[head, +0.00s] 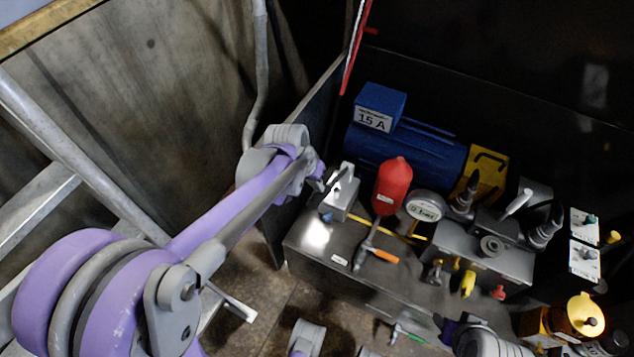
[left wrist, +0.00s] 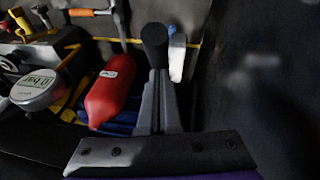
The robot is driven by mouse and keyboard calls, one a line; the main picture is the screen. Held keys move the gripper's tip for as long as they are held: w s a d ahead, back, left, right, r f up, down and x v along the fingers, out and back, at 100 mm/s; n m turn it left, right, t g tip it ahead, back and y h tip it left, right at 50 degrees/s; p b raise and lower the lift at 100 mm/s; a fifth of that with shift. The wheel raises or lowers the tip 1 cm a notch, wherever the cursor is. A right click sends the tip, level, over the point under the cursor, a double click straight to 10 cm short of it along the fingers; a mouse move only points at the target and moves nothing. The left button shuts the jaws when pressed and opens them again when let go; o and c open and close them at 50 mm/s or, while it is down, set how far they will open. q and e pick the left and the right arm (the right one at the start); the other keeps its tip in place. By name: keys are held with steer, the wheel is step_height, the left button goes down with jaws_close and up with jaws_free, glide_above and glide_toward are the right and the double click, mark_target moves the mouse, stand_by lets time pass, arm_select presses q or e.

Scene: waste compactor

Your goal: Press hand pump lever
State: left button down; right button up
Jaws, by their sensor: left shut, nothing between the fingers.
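The hand pump shows in the head view as a small pale grey block (head: 341,194) on the left end of the dark tank top. Its lever seems to be the black rounded handle (left wrist: 155,45) in the left wrist view. My left gripper (head: 322,184) is at the pump's left side. In the left wrist view its grey fingers (left wrist: 158,103) are together and empty, with the black handle right at their tips. I cannot tell whether they touch. My right gripper (head: 436,326) is low at the right, dark and partly hidden.
A red accumulator (head: 392,186), a pressure gauge (head: 425,206) and a grey valve block (head: 483,250) stand right of the pump. A blue motor (head: 405,152) is behind. A dark panel edge rises left of the tank.

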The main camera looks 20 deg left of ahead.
arm_select(q)
steer(key=shift+s+f, duration=0.3)
steer(key=shift+f, duration=0.2)
steer(key=s+f+t+b, duration=0.5)
steer(key=f+b, duration=0.3)
steer(key=f, duration=0.4)
steer(key=shift+s+f+b, duration=0.15)
steer(key=shift+f+b, duration=0.1)
steer(key=shift+b, duration=0.1)
arm_select(e)
step_height(320, 180, down, 10)
steer(key=shift+w+f, duration=0.2)
steer(key=shift+d, duration=0.1)
arm_select(q)
steer(key=w+a+r+p+v, duration=0.1)
steer(key=w+p+v, duration=0.1)
steer(key=p+v, duration=0.5)
steer(key=v, duration=0.6)
steer(key=shift+r+p, duration=0.35)
steer(key=shift+r, duration=0.15)
arm_select(e)
step_height(320, 180, up, 9)
steer(key=s+a, duration=0.1)
steer(key=shift+s, duration=0.4)
